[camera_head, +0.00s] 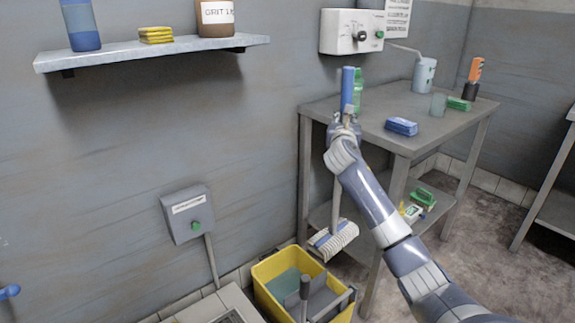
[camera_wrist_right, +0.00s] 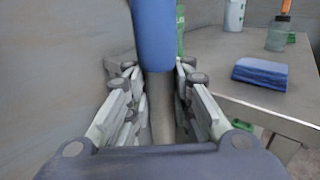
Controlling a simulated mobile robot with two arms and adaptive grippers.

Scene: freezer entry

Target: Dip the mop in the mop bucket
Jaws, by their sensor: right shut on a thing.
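The mop has a blue grip (camera_head: 347,90), a pale shaft and a white and blue head (camera_head: 333,240). My right gripper (camera_head: 346,122) is shut on the mop's handle just below the blue grip. In the right wrist view the blue grip (camera_wrist_right: 153,35) rises between the fingers (camera_wrist_right: 160,95). The mop hangs nearly upright, its head beside and above the right rim of the yellow mop bucket (camera_head: 262,271). The bucket stands on the floor by the wall, with a grey wringer part and a dark upright handle (camera_head: 304,287).
A grey table (camera_head: 372,104) stands right of the mop, with a folded blue cloth (camera_head: 401,126), bottles and containers on top. A wall shelf (camera_head: 150,51) is at upper left. A grey wall box (camera_head: 187,214) with a pipe is left of the bucket.

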